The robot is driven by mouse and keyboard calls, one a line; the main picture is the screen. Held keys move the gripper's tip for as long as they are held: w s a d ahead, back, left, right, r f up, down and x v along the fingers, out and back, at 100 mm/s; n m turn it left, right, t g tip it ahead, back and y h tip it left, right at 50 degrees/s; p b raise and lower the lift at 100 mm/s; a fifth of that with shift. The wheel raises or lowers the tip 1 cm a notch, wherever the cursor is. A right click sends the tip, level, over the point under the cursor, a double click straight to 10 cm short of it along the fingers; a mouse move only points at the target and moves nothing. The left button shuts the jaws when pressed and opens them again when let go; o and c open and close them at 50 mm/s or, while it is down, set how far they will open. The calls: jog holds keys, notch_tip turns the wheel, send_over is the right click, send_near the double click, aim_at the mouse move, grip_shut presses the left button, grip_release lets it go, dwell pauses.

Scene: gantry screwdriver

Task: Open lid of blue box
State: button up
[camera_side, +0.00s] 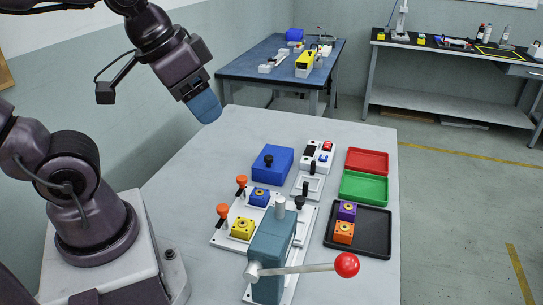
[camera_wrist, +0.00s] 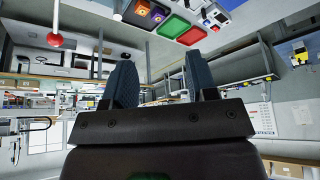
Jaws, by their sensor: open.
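On the table (camera_side: 200,180) are a teal press (camera_side: 270,250) with a red-ball lever (camera_side: 346,265), orange-handled clamps (camera_side: 241,181) beside blue and yellow blocks, a switch panel (camera_side: 318,155), a red tray (camera_side: 367,160), a green tray (camera_side: 363,187) and a black tray (camera_side: 372,235). The table's left part is clear.

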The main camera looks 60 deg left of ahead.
jog(key=w+a+f+n+g, duration=0.3)
jog(key=w+a+f+g, duration=0.15)
jog(key=w+a, duration=0.4)
jog(key=n, duration=0.6)
send_over(269, 157)
jog(key=shift+f, duration=5.6)
jog(key=shift+g, duration=0.35)
notch_tip(269, 157, down, 12)
jog(key=shift+a+r, duration=0.1)
